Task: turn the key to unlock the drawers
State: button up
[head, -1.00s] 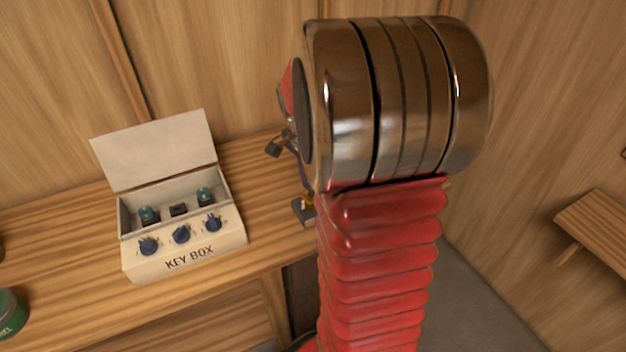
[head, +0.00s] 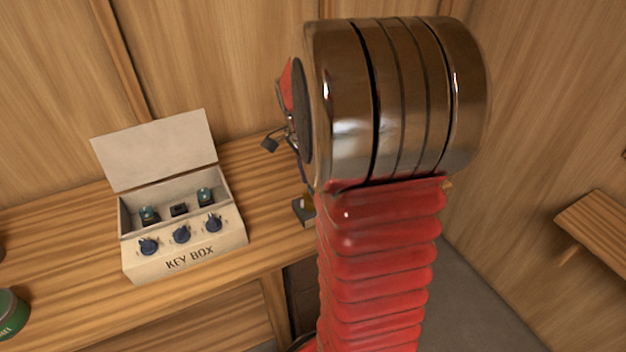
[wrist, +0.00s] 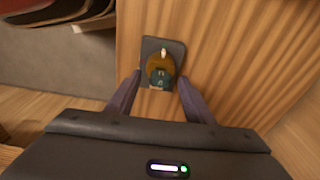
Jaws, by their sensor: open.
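In the wrist view a dark lock plate (wrist: 178,50) sits on the wooden bench. A round brass lock (wrist: 151,64) is on it, with a small teal key (wrist: 161,76) at its near side. My gripper (wrist: 161,84) is open, its two dark fingers on either side of the plate's near end, with the key between them. I cannot tell whether the fingers touch anything. In the head view the lock plate (head: 302,213) shows only partly beside my red arm, and one part of my gripper (head: 270,144) shows left of the wrist.
An open key box (head: 190,259) with several dark knobs stands on the bench (head: 70,235), left of my arm. A green tin (head: 12,312) is at the far left edge. A wooden shelf (head: 600,230) is at the right. The bench between box and arm is clear.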

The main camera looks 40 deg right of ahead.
notch_tip(320, 180, up, 13)
jog(key=a, duration=0.1)
jog(key=shift+w+a+r, duration=0.15)
jog(key=shift+w+a, duration=0.05)
jog(key=shift+a, duration=0.1)
dwell(0.7)
jog(key=s+a+f+n+t, duration=0.1)
jog(key=s+a+n+t, duration=0.1)
jog(key=a+n, duration=0.5)
jog(key=s+a+f+n+t+y, duration=0.1)
jog(key=s+a+n, duration=0.4)
jog(key=a, duration=0.5)
jog(key=s+a+f+n+t, duration=0.1)
jog(key=s+a+n+t, duration=0.2)
jog(key=a+n, duration=0.5)
jog(key=shift+s+a+f+n, duration=0.2)
jog(key=shift+s+n, duration=0.1)
jog(key=shift+n, duration=0.1)
